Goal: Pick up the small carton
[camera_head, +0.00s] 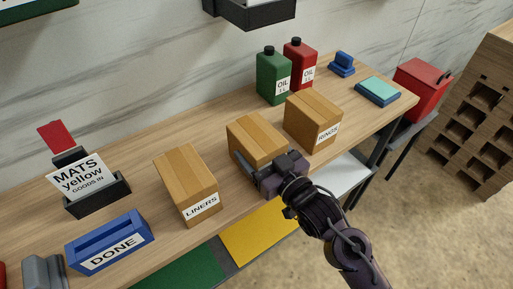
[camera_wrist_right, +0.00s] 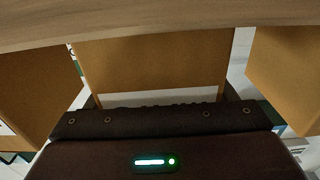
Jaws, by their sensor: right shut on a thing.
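Three brown cartons stand on the wooden bench. The middle carton (camera_head: 257,136) has its front face hidden behind my right gripper (camera_head: 268,162), so I cannot read any label on it. My right gripper is shut on this middle carton, with its fingers along the sides. In the right wrist view the middle carton (camera_wrist_right: 155,62) fills the space between the fingers. The LINERS carton (camera_head: 187,178) stands to the left and the RINGS carton (camera_head: 313,120) to the right. My left gripper is not in view.
Green (camera_head: 273,77) and red (camera_head: 299,62) oil cans stand behind the RINGS carton. A blue DONE tray (camera_head: 108,243) and a dark MATS holder (camera_head: 97,195) are at left. A teal-topped blue pad (camera_head: 377,91) lies at the right end. Neighbouring cartons flank the gripper closely.

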